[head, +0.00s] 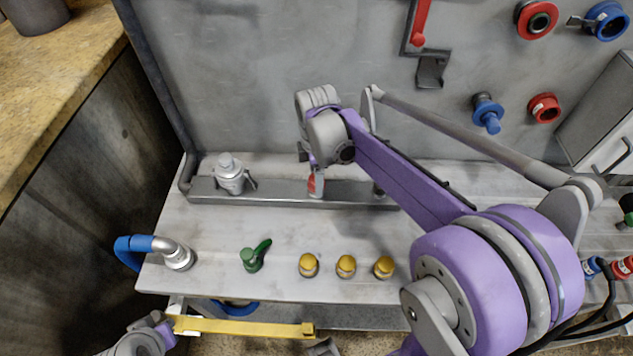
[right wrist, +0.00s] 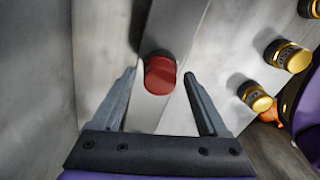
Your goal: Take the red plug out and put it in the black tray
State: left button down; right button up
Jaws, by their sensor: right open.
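The red plug (right wrist: 159,75) shows in the right wrist view as a short red cylinder with a rounded top. It stands at a grey metal strip, between the tips of my open right gripper (right wrist: 160,74), with a gap on both sides. In the head view the red plug (head: 311,184) is partly hidden by my right gripper (head: 316,187), which points down at the long grey rail. I cannot make out the black tray in either view. Part of my left arm shows at the bottom left of the head view, but its fingers do not show.
A grey valve fitting (head: 229,175) stands on the rail (head: 270,192) to the left. A green lever (head: 255,257) and three yellow-topped knobs (head: 346,266) stand nearer the front. A blue-handled pipe (head: 150,248) is at the left. The grey wall rises behind the rail.

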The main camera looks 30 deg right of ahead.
jog(key=m, duration=2)
grip_shut()
jog(key=n, duration=0.4)
jog(key=shift+n, duration=0.4)
dwell(0.3)
